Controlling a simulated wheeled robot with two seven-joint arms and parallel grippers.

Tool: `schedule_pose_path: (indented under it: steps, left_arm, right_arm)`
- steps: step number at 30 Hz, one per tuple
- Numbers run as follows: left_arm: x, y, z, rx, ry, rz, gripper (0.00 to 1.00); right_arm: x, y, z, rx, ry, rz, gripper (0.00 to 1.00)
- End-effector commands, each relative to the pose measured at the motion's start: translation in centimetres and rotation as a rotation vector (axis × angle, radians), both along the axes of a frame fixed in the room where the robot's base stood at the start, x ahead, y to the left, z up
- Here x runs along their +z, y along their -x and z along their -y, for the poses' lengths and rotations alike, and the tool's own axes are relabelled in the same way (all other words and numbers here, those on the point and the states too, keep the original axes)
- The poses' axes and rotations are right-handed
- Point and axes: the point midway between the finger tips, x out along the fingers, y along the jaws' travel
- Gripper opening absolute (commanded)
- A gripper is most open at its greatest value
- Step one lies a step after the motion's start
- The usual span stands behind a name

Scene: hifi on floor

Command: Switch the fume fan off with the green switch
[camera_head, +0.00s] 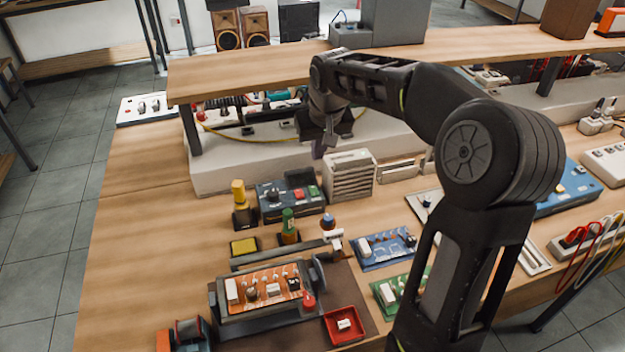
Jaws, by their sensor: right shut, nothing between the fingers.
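I cannot tell whether the fan is running. My right gripper (321,150) is shut and empty, pointing down above and behind the control box, near the fan's top left edge. It looks apart from the green switch. My left gripper is out of view.
A raised wooden shelf (230,78) runs behind the gripper, with a post at left. Bare bench lies at left.

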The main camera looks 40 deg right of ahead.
Motion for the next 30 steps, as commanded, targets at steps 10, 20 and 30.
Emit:
schedule_pose_path:
  steps: [10,20,30]
  left_arm:
    - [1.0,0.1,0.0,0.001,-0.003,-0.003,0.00]
    - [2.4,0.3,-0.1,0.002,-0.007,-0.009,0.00]
    - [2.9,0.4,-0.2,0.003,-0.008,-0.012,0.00]
  right_arm:
    - [-4.2,-1.3,0.5,0.000,-0.002,-0.007,0.00]
    - [-10.3,-3.1,1.1,0.001,-0.001,-0.005,0.00]
    - [-13.1,-3.4,1.2,0.000,0.000,-0.001,0.00]
